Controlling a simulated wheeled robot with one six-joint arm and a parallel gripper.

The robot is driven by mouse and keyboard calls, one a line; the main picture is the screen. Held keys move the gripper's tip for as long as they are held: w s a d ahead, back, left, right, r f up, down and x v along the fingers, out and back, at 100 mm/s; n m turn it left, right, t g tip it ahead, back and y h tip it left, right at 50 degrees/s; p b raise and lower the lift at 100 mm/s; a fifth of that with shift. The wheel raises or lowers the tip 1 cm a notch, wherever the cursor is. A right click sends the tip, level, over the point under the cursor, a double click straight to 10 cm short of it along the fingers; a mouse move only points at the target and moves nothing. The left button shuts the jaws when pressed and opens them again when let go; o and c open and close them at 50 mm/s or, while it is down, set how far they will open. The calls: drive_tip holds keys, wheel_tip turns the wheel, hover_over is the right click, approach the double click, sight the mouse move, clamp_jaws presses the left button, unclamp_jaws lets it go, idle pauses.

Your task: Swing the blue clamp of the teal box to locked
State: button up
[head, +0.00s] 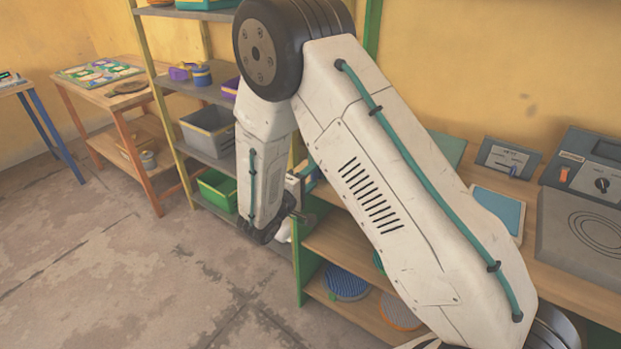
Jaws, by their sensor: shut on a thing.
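My gripper (297,216) is at the end of my bent arm, beside the left end of the wooden bench. It is small and partly hidden in the head view. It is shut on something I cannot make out. A small bit of teal (311,179) shows just above it, between my arm links. A teal panel (448,148) stands behind my arm at the back of the bench. I cannot tell whether either belongs to the teal box. I cannot make out the blue clamp or its position; my arm covers much of the bench.
A grey panel with a blue knob (509,158), a blue-topped plate (499,211) and a grey machine (585,225) are on the bench's right part. Round discs (346,283) lie on its lower shelf. A shelf rack with bins (209,130) stands left. The left floor is clear.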

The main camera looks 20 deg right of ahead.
idle(0.3)
drive_tip(key=o, duration=1)
drive_tip(key=shift+f, duration=0.1)
